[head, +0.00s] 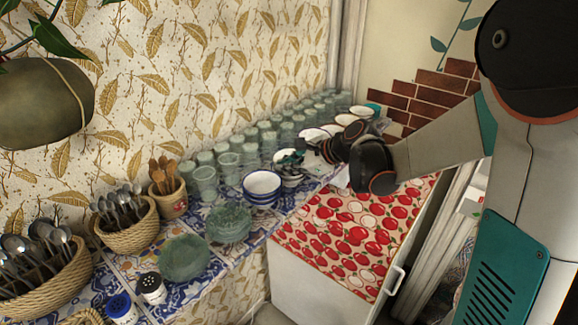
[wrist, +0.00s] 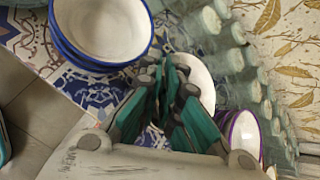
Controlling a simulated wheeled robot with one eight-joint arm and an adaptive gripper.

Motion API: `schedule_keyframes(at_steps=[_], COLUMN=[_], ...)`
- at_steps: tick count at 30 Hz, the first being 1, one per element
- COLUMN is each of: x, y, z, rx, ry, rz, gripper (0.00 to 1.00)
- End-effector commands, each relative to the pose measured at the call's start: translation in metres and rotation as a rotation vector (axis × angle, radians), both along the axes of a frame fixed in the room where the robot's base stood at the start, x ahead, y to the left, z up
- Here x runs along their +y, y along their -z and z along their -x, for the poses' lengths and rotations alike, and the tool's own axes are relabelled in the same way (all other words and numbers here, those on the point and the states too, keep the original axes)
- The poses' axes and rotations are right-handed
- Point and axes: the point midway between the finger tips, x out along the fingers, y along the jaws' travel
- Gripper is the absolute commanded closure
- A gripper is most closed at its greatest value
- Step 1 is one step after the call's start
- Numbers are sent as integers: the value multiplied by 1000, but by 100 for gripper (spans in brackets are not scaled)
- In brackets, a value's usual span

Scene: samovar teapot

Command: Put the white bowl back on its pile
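A white bowl (wrist: 198,80) shows partly behind my gripper's fingers in the wrist view. In the head view a white bowl (head: 288,171) is at my gripper, just behind the blue-rimmed bowls, partly covered by the fingers. My gripper (wrist: 174,78) has its teal-padded fingers close together over the near side of this bowl; it also shows in the head view (head: 298,155). Whether the rim is pinched between the pads is hidden. More white bowls (head: 345,119) stand farther along the counter. A purple-rimmed white bowl (wrist: 244,135) is right of the fingers in the wrist view.
A stack of blue-rimmed bowls (head: 262,186) stands close by, left of my gripper; it fills the wrist view's upper left (wrist: 100,30). Rows of glasses (head: 229,163) line the wall. Green plates (head: 184,258) and cutlery baskets (head: 128,222) stand nearer.

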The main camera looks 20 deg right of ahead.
Motion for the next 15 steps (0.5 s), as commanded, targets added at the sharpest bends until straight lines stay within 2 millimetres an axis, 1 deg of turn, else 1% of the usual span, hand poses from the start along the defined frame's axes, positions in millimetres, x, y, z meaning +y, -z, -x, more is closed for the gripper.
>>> schedule_keyframes(at_steps=[1,3,4,5,15], x=[2,2,2,2,1], y=[5,5,5,5,3], z=[5,5,5,5,3], rx=[10,10,10,9,6], ry=[-9,-9,-9,-9,-5], rz=[4,6,6,5,3], gripper=[100,82,75,72,72])
